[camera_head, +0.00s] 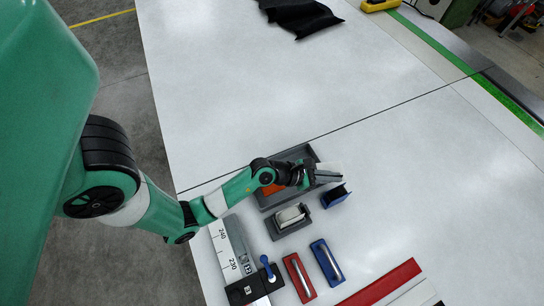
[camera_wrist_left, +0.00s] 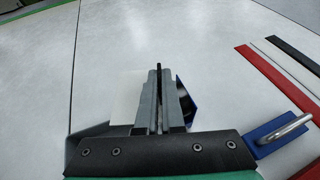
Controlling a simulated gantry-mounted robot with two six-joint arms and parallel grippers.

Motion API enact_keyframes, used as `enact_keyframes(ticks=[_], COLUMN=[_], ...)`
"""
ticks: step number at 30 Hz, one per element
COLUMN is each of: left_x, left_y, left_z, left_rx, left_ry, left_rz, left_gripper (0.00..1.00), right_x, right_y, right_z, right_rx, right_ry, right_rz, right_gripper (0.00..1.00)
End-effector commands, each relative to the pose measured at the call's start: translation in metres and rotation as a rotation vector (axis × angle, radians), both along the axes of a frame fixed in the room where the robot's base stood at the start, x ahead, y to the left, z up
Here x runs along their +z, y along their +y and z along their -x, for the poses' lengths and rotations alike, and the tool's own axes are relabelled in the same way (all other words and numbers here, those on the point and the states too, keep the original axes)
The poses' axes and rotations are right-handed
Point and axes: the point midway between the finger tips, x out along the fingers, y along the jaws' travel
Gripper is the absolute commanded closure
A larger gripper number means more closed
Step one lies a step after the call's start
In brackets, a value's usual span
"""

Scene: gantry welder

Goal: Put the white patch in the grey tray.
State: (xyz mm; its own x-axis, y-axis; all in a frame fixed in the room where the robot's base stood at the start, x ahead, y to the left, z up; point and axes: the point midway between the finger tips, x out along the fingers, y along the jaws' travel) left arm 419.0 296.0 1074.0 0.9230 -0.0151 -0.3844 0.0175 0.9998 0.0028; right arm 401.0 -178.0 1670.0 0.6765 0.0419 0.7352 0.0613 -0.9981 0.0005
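The grey tray (camera_head: 309,153) lies near the table's left edge, with an orange piece (camera_head: 272,189) inside it. My left gripper (camera_head: 325,176) is over the tray's right end. In the left wrist view its fingers (camera_wrist_left: 160,98) are close together on a thin dark upright strip. The white patch (camera_head: 329,166) shows just behind the fingers; it also shows pale against the table in the left wrist view (camera_wrist_left: 126,95), partly hidden by the fingers. It appears held by the strip, overlapping the tray's edge from above. My right gripper is out of view.
A blue holder (camera_head: 336,196) stands close beside the gripper. A grey holder with a white block (camera_head: 291,216), a blue block (camera_head: 327,262), a red block (camera_head: 299,277) and a ruler (camera_head: 225,258) lie nearer. A red strip (camera_head: 381,284) is at lower right. The table's far middle is clear.

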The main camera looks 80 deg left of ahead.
Motion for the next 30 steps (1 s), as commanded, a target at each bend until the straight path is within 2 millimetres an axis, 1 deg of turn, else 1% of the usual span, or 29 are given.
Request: enact_keyframes(ticks=[1,3,4,6,8,14,17,21,23,25,29,30], left_x=[0.007,-0.006,-0.012,-0.022,-0.029,-0.038,-0.054,-0.089,-0.097,-0.102,-0.101,-0.104], left_y=[0.021,0.045,0.052,0.066,0.073,0.078,0.078,0.078,0.078,0.078,0.078,0.078], left_z=[0.012,0.03,0.037,0.052,0.06,0.066,0.065,0.065,0.065,0.065,0.065,0.065], left_rx=[0.077,0.173,0.206,0.273,0.308,0.333,0.331,0.332,0.332,0.33,0.33,0.329], left_ry=[0.014,0.013,0.012,0.008,0.004,-0.001,-0.001,-0.001,-0.002,-0.002,-0.002,-0.002], left_rz=[0.007,0.006,0.006,0.004,0.003,0.0,0.0,0.001,0.001,-0.001,-0.001,0.0], left_gripper=[1.0,1.0,1.0,1.0,1.0,1.0,1.0,1.0,1.0,1.0,1.0,1.0], right_x=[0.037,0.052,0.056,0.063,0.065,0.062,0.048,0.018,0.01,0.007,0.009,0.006], right_y=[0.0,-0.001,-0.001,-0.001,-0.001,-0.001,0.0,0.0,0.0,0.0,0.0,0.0], right_z=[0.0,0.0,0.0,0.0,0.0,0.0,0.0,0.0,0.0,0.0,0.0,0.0], right_rx=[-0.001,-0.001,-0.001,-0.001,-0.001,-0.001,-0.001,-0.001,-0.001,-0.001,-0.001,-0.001], right_ry=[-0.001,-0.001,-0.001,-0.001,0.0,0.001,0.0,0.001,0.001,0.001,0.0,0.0], right_rz=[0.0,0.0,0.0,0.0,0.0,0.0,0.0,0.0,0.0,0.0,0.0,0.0], right_gripper=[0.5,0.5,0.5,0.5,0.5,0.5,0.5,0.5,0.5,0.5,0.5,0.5])
